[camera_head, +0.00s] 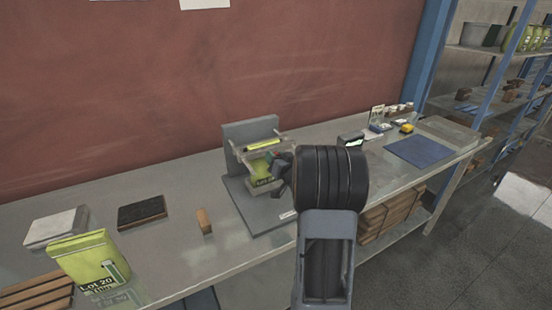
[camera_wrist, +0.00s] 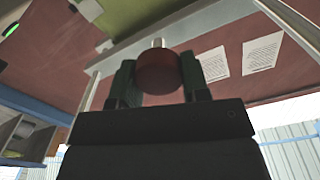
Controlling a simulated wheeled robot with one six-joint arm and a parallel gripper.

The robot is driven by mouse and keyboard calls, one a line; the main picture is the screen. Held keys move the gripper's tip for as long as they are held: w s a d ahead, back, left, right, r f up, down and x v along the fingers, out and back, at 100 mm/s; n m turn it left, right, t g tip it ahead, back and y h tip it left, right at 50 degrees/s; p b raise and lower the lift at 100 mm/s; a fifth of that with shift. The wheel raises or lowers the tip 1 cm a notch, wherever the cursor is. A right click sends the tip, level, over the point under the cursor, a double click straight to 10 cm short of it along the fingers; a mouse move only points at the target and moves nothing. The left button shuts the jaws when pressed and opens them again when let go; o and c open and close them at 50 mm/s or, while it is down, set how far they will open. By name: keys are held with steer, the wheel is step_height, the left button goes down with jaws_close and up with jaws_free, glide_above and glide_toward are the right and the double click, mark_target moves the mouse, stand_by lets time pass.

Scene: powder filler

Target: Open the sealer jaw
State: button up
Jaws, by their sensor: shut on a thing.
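The sealer (camera_head: 248,133) is a grey stand with a back plate and base on the bench, just left of my arm. A yellow-green pouch (camera_head: 262,182) is at its front, under pale bars of the jaw (camera_head: 264,144). My gripper (camera_head: 280,175) is at the sealer's right front side, partly hidden by my wrist. In the wrist view, its two dark fingers are shut on a round dark red knob (camera_wrist: 158,74). The knob is on a short metal pin at a pale bar of the jaw frame (camera_wrist: 190,25). How far the jaw is raised is hard to tell.
A lime pouch (camera_head: 92,262), wooden slats (camera_head: 35,296), a dark pad (camera_head: 142,212) and a wooden block (camera_head: 204,221) are on the left of the bench. A blue mat (camera_head: 419,150) and small items lie to the right. A red wall (camera_head: 150,90) stands behind.

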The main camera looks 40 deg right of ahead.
jaws_close()
steer(key=s, duration=0.1)
steer(key=s+b, duration=0.1)
steer(key=s, duration=0.3)
steer(key=shift+s+a, duration=0.15)
steer(key=shift+a, duration=0.2)
steer(key=o, duration=1.1)
jaws_free()
steer(key=s, duration=0.4)
steer(key=s+a+b, duration=0.1)
steer(key=s, duration=0.4)
steer(key=s+a+b, duration=0.1)
steer(key=s, duration=0.3)
steer(key=shift+s, duration=0.3)
